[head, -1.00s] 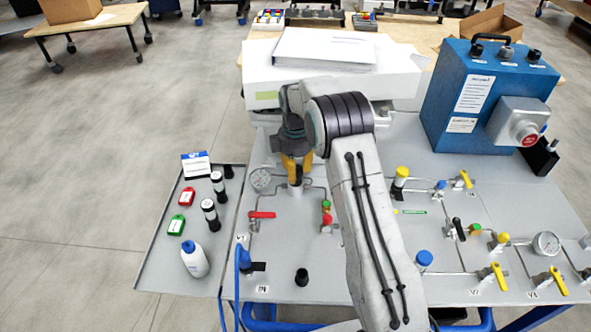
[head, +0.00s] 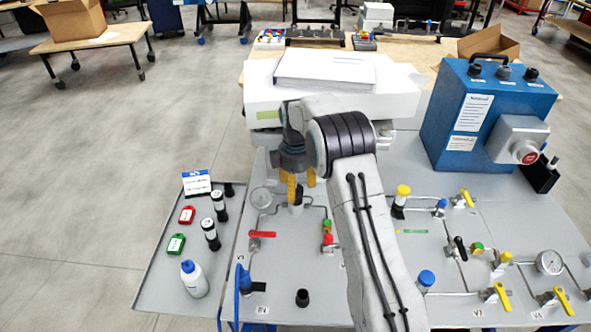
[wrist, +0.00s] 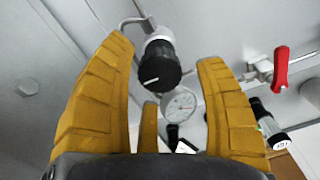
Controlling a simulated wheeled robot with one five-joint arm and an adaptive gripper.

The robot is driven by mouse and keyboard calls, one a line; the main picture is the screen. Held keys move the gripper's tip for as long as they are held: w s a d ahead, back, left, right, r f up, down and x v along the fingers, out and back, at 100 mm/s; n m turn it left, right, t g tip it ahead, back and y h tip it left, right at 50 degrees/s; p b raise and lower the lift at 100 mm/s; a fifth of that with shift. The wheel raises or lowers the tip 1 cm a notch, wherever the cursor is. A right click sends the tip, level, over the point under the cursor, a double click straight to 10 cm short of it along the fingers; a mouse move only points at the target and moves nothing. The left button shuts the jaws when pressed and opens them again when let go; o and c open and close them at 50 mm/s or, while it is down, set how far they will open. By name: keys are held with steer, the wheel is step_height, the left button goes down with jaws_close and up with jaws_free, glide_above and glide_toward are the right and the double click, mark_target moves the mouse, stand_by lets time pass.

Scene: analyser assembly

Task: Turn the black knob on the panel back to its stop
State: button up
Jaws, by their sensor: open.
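The black knob (wrist: 159,66) sits on a pale metal valve body on the panel. A white line shows on its face in the wrist view. In the head view the knob (head: 297,197) is partly hidden behind a yellow finger. My gripper (head: 301,190) is above it, fingers pointing down at the panel. In the wrist view my gripper (wrist: 166,55) is open, with one yellow finger on each side of the knob and a visible gap to both. I cannot tell how far down the fingers reach along it.
A round gauge (head: 261,197) and a red-handled valve (head: 262,234) are left of the knob. A red-and-green fitting (head: 327,232) is close on the right. A side tray (head: 160,285) holds bottles and tags. A white box (head: 400,92) stands behind.

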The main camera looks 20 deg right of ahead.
step_height(320, 180, up, 11)
stand_by(0.5)
steer(key=shift+f, duration=0.15)
steer(key=f+m, duration=0.1)
steer(key=m, duration=0.1)
steer(key=f+m, duration=0.2)
steer(key=m, duration=0.1)
steer(key=f+m, duration=0.2)
steer(key=shift+s, duration=0.25)
steer(key=s+f+m+g, duration=0.1)
steer(key=s+f+m, duration=0.2)
steer(key=s, duration=0.4)
steer(key=s+r+m, duration=0.1)
steer(key=s+r, duration=0.3)
steer(key=s, duration=0.9)
steer(key=s+r+m, duration=0.1)
steer(key=s+r, duration=0.3)
steer(key=s, duration=0.9)
steer(key=shift+s+r+t, duration=0.3)
steer(key=shift+r+t, duration=0.5)
steer(key=shift+r, duration=0.15)
steer(key=shift+s+r+t, duration=0.25)
steer(key=shift+r+t, duration=0.55)
steer(key=shift+r, duration=0.15)
steer(key=shift+s+r+t, duration=0.3)
steer(key=shift+r+t, duration=0.5)
steer(key=shift+r, duration=0.15)
